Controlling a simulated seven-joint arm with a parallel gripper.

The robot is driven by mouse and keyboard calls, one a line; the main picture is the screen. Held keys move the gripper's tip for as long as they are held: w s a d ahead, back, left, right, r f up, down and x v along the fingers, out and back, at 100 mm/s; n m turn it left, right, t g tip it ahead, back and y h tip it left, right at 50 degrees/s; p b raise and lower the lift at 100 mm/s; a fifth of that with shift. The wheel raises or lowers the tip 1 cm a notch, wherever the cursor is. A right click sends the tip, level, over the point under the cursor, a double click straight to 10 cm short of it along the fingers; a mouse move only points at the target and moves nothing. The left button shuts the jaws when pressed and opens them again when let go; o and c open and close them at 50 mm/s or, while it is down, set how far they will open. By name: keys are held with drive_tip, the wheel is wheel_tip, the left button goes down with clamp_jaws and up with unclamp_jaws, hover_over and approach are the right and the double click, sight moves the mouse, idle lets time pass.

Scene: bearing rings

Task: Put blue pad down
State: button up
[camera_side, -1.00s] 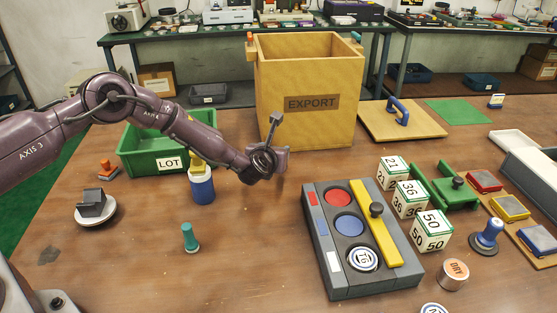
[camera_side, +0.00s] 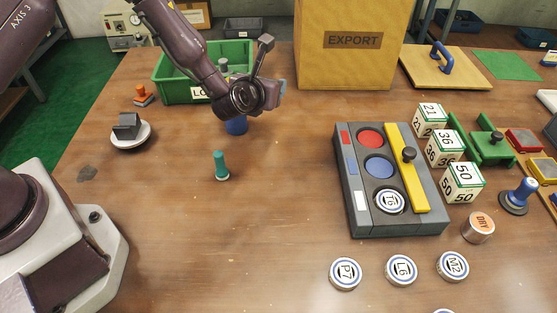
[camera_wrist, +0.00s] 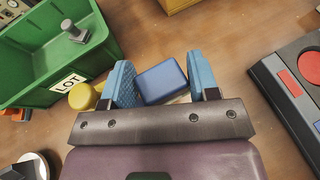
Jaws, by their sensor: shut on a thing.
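In the wrist view my gripper (camera_wrist: 163,88) has its two blue fingers shut on a blue block that looks like the blue pad (camera_wrist: 162,80); a pale edge shows under it. In the side view my gripper (camera_side: 275,92) is raised over the table, left of the slotted grey tray and in front of the EXPORT box.
The green LOT bin (camera_side: 180,92) is behind left, the EXPORT box (camera_side: 345,75) behind. A teal-handled piece (camera_side: 221,165) stands in front. The grey tray (camera_side: 425,222) is on the right.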

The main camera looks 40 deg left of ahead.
sight(277, 190)
drive_tip(key=s+d+f+m+h, duration=0.1)
drive_tip(key=s+d+f+h, duration=0.1)
drive_tip(key=s+d+f+m+h, duration=0.2)
drive_tip(key=s, duration=0.1)
drive_tip(key=shift+d+f+t, duration=0.25)
drive_tip(key=shift+f+t, duration=0.15)
drive_tip(key=s+d+r+m+h, duration=0.1)
drive_tip(key=s+d+m+h, duration=0.4)
drive_tip(key=d, duration=0.3)
drive_tip(key=shift+s+d+m+g+h, duration=0.4)
drive_tip(key=shift+m+h, duration=0.1)
drive_tip(key=shift+h, duration=0.2)
wheel_tip(277, 190, down, 7)
drive_tip(key=shift+f, duration=0.15)
drive_tip(key=shift+f, duration=0.1)
drive_tip(key=o, duration=0.9)
